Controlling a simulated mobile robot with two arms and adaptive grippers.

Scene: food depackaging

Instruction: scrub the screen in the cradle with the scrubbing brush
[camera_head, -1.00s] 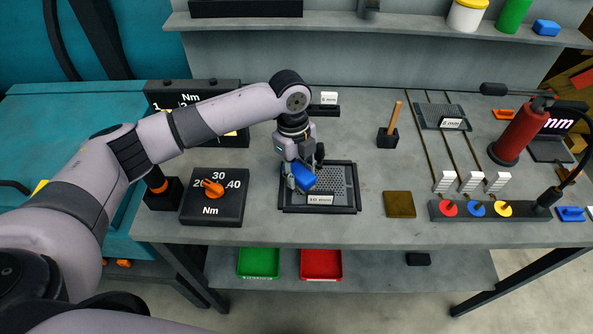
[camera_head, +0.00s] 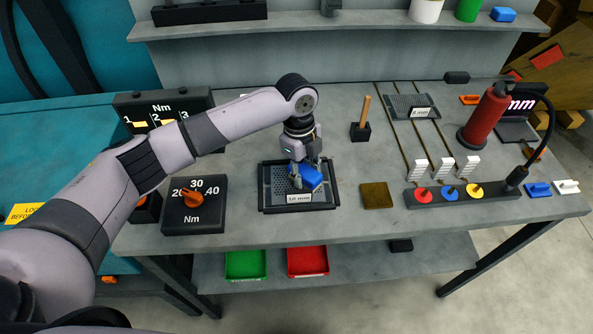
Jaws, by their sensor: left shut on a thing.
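The screen (camera_head: 279,187) is a grey perforated plate with a white label near its front edge. It lies in the black-framed cradle (camera_head: 264,207) in the middle of the bench. My left gripper (camera_head: 304,178) is over the screen, shut on the blue scrubbing brush (camera_head: 311,176). The brush is low over the right half of the screen. The gripper and brush hide part of the mesh, and I cannot tell whether the bristles touch it. My right gripper is not in view.
A torque dial box (camera_head: 194,222) stands left of the cradle. A brown pad (camera_head: 376,195) and a wooden-handled tool in a black block (camera_head: 360,132) are to the right. Another screen (camera_head: 411,107) lies on rails behind.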

